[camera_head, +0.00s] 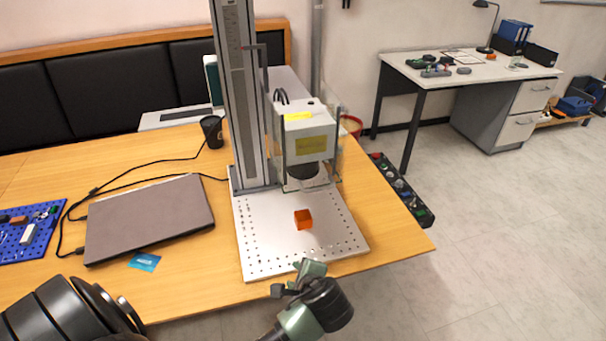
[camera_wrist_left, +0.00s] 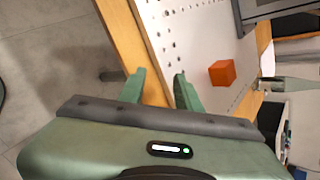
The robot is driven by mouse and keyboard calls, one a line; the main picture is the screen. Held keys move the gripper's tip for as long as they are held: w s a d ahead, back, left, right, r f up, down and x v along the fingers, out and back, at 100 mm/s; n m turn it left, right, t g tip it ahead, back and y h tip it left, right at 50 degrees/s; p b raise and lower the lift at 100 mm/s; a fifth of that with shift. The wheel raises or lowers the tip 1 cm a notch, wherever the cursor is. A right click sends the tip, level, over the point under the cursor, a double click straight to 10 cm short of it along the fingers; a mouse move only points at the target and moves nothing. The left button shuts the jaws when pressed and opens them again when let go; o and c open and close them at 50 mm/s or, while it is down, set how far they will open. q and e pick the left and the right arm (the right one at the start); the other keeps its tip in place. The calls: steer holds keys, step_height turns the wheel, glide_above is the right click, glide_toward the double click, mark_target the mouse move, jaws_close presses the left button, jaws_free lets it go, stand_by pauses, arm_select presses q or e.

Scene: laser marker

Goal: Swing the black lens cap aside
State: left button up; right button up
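The laser marker's white head (camera_head: 305,132) is mounted on a tall grey column. Beneath it shows a dark round part (camera_head: 304,170), which looks like the black lens cap over the lens. Clear guards stand around it, so its exact edges are hard to tell. My left gripper (camera_head: 294,279) is at the front edge of the perforated metal base plate (camera_head: 262,251), well below and in front of the cap. In the left wrist view its two green fingers (camera_wrist_left: 160,74) are apart with nothing between them. The cap cannot be made out there. My right gripper is not in view.
An orange cube (camera_head: 303,220) sits on the plate and also shows in the left wrist view (camera_wrist_left: 222,73). A closed laptop (camera_head: 150,215), a black cup (camera_head: 212,131) and cables lie left of the column.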

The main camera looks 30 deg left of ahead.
arm_select(q)
steer(key=w+r+m+y, duration=0.1)
steer(key=w+r, duration=0.1)
steer(key=w+a+r+m+t+y, duration=0.1)
steer(key=w+r+m, duration=0.1)
steer(key=w, duration=0.1)
steer(key=w+a+r+m+y, duration=0.1)
steer(key=w+y, duration=0.1)
steer(key=shift+w+a+r+m+t, duration=0.1)
steer(key=shift+w+r+m+t, duration=0.2)
steer(key=shift+r+m, duration=0.1)
steer(key=w+r+m+t+y, duration=0.2)
steer(key=w+r+m+y, duration=0.25)
steer(key=w+r, duration=0.35)
steer(key=shift+m, duration=0.35)
steer(key=a, duration=0.2)
steer(key=w+a+r, duration=0.1)
steer(key=a, duration=0.2)
steer(key=w+a+p, duration=0.1)
steer(key=a, duration=0.1)
steer(key=shift+w+a+r, duration=0.1)
steer(key=shift+a+r, duration=0.1)
steer(key=shift+a, duration=0.1)
jaws_close()
